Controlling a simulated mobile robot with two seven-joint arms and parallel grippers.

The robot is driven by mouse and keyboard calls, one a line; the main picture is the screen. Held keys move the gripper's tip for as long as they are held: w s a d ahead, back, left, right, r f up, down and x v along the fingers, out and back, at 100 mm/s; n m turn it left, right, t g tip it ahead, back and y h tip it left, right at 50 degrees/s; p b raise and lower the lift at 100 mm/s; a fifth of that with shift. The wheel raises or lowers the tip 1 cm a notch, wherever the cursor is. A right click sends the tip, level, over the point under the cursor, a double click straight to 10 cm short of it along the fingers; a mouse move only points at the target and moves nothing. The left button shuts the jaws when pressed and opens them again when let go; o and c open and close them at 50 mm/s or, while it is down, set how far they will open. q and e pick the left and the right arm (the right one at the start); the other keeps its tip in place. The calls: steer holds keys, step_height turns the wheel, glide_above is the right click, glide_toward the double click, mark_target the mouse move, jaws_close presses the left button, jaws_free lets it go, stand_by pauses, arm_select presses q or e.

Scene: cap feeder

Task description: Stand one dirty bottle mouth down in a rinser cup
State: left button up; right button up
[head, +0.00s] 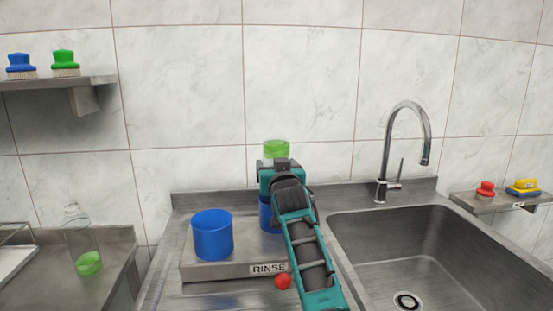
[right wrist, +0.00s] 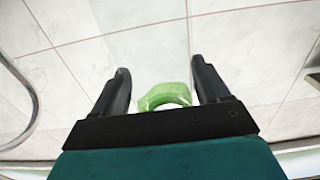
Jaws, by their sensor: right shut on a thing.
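My right gripper (head: 280,165) is shut on a dirty bottle, whose green end (head: 276,148) points up above the jaws. In the right wrist view the green end (right wrist: 163,96) shows between the two fingers (right wrist: 162,85). The bottle's lower part and mouth are hidden behind my gripper. A blue rinser cup (head: 264,213) is partly hidden just below and behind the gripper; I cannot tell whether the bottle is inside it. The other blue cup (head: 212,238) stands open to the left. Another clear bottle with a green bottom (head: 88,263) stands on the left counter. My left gripper is not in view.
The cups stand on a steel block marked RINSE (head: 230,270), with a red knob (head: 282,282) in front. A sink (head: 440,250) with a tall tap (head: 410,125) lies to the right. Shelves hold brushes (head: 65,62) at left and coloured items (head: 523,187) at right.

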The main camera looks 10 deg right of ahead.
steer(key=shift+f, duration=0.6)
steer(key=shift+f, duration=0.25)
steer(key=shift+f+b, duration=0.2)
steer(key=shift+b, duration=0.1)
steer(key=o, duration=1)
